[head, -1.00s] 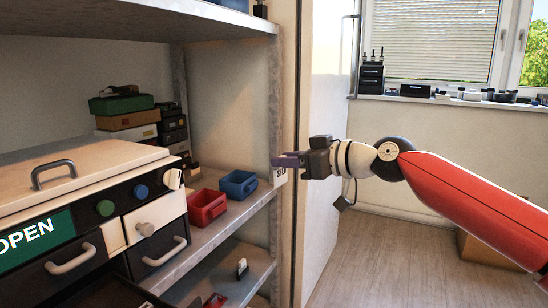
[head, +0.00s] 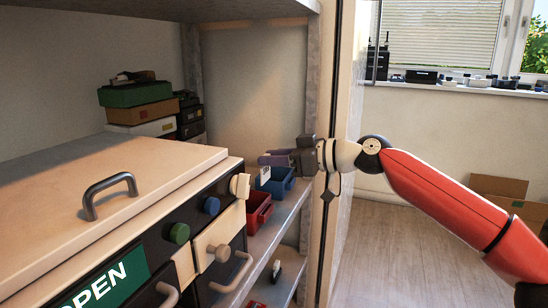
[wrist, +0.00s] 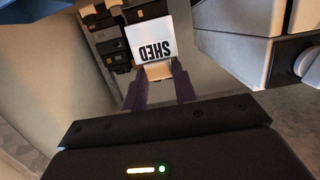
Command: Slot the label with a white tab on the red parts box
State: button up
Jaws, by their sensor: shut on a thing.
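My gripper (head: 264,160) is shut on the label (wrist: 150,42), a white card reading "SHED". The card's pale tab (wrist: 158,71) sits between the purple fingers in the wrist view. In the head view the label (head: 264,175) hangs under the fingertips, in front of the blue box. The red parts box (head: 257,218) is an open bin on the shelf, below and slightly left of my gripper and partly hidden by the cabinet. The label is apart from the red box. The red box cannot be made out in the wrist view.
A blue open box (head: 283,186) stands behind the red one. A cabinet (head: 205,215) with knobs and an OPEN sign (head: 108,287) fills the left. Stacked boxes (head: 150,105) stand behind it. A shelf post (head: 313,95) rises close to my gripper.

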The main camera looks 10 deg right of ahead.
jog(key=shift+f+b, duration=0.2)
jog(key=shift+b, duration=0.35)
notch_tip(320, 180, down, 6)
jog(key=b, duration=0.5)
jog(key=shift+r+b, duration=0.2)
jog(key=shift+b, duration=0.15)
jog(key=shift+b, duration=0.8)
dwell(1.1)
jog(key=shift+f+b, duration=1.45)
jog(key=shift+b, duration=0.15)
jog(key=o, duration=1.1)
jog(key=v, duration=0.8)
